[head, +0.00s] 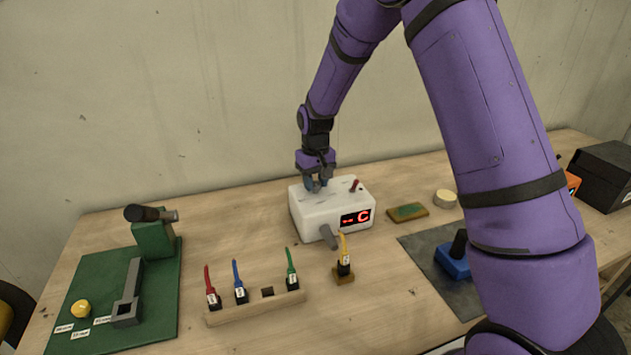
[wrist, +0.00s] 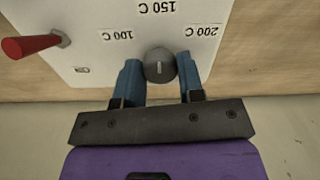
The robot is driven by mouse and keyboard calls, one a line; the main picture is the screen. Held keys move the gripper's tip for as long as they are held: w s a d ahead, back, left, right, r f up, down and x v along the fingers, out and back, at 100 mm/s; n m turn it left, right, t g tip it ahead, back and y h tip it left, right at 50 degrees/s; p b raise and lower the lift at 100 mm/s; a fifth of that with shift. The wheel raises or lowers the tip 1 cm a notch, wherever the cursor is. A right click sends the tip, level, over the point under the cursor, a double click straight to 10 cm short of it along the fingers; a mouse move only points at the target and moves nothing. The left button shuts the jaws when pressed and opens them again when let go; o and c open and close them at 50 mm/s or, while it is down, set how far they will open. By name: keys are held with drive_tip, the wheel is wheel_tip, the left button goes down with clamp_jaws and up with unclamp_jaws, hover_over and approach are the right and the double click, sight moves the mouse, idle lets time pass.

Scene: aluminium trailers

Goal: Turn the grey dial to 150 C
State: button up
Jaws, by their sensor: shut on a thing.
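The white box (head: 308,215) stands on the table, with a lit red display (head: 355,218) reading "-- C". The grey dial (wrist: 159,65) is on its top face, with labels 100 C, 150 C (wrist: 170,7) and 200 C around it, upside down in the wrist view. A short white mark on the dial lies along the line towards 150 C; which end points is unclear. My gripper (wrist: 161,80) is shut on the dial, one blue finger on each side. In the head view my gripper (head: 317,184) hides the dial.
A red lever (wrist: 35,45) rises from the box top beside the dial; it also shows in the head view (head: 355,185). A green board (head: 95,300) lies left.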

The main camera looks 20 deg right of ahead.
sight(315, 183)
idle(0.3)
drive_tip(key=o, duration=0.9)
wheel_tip(315, 183, up, 11)
drive_tip(key=shift+f, duration=0.1)
